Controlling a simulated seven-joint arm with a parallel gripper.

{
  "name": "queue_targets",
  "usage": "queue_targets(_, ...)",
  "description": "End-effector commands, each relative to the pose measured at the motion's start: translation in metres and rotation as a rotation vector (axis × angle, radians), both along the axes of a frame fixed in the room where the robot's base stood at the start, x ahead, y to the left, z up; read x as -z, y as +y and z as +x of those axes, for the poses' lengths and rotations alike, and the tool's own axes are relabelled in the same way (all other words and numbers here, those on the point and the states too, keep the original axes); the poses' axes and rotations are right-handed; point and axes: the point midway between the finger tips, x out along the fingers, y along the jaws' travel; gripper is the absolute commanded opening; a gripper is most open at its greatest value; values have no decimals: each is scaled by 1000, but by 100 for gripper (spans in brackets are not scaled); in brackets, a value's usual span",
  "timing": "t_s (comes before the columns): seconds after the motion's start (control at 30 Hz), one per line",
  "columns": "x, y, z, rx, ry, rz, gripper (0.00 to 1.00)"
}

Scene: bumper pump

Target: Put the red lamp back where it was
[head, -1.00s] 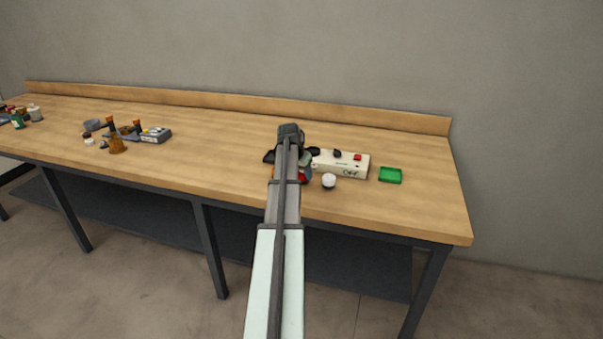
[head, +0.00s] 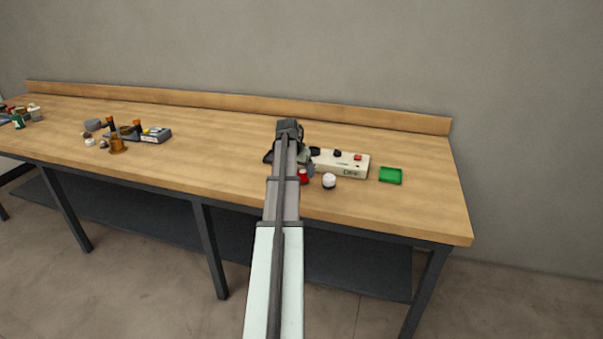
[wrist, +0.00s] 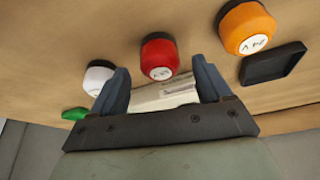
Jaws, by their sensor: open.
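The red lamp (head: 303,177) stands on the bench in front of the pale box (head: 350,165). In the wrist view the red lamp (wrist: 159,59), with a dark base and writing on its cap, shows between and just beyond the fingertips. My gripper (wrist: 160,82) is open and empty, with a gap to the lamp on both sides. In the head view my gripper (head: 309,166) is by the box's left end, partly hidden by my arm. A white lamp (head: 329,181) stands right of the red one. An orange lamp (wrist: 247,28) shows only in the wrist view.
A green tray (head: 390,176) lies right of the box. A black tray (wrist: 273,63) lies beside the orange lamp. Several small items and a grey device (head: 156,135) stand further left on the bench (head: 220,160). The bench between them and my arm is clear.

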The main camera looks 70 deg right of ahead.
Motion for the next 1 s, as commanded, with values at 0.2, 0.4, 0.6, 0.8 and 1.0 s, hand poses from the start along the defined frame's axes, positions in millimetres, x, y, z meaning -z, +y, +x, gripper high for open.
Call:
queue_targets(0.2,-38,15,4,0,0,-3,78)
queue_targets(0.4,-67,27,7,0,1,-2,78)
queue_targets(0.6,-84,34,9,0,0,-1,78)
queue_targets(0.8,-90,36,10,0,0,0,78)
queue_targets(1.0,-91,36,10,0,0,0,78)
